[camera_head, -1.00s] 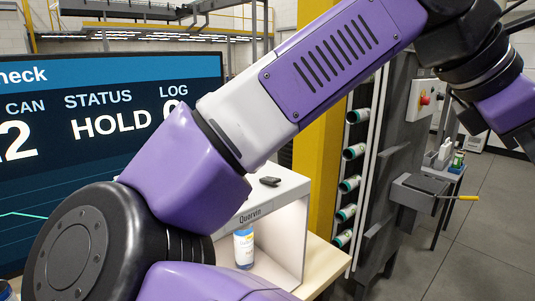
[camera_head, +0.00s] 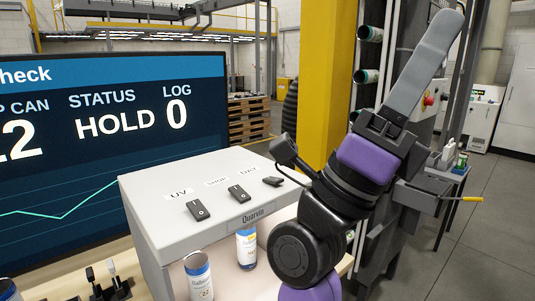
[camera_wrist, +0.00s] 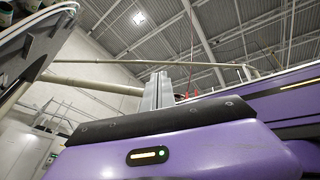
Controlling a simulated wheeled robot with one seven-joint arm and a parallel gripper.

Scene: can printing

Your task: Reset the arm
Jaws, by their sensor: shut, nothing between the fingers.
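My gripper (camera_head: 447,22) is raised at the right in the head view, its long grey fingers together and pointing up and slightly right. It holds nothing. The purple and black wrist and arm links below it are mine and cross in front of the light box's right side. In the wrist view the closed grey fingers (camera_wrist: 157,88) point up towards the ceiling beyond the purple wrist housing.
A light box (camera_head: 152,204) with several switches stands on a wooden table, with cans (camera_head: 246,248) inside. A screen (camera_head: 110,130) reading HOLD stands behind left. A can rack (camera_head: 367,75) and yellow column (camera_head: 327,75) are near my arm. Floor at right is clear.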

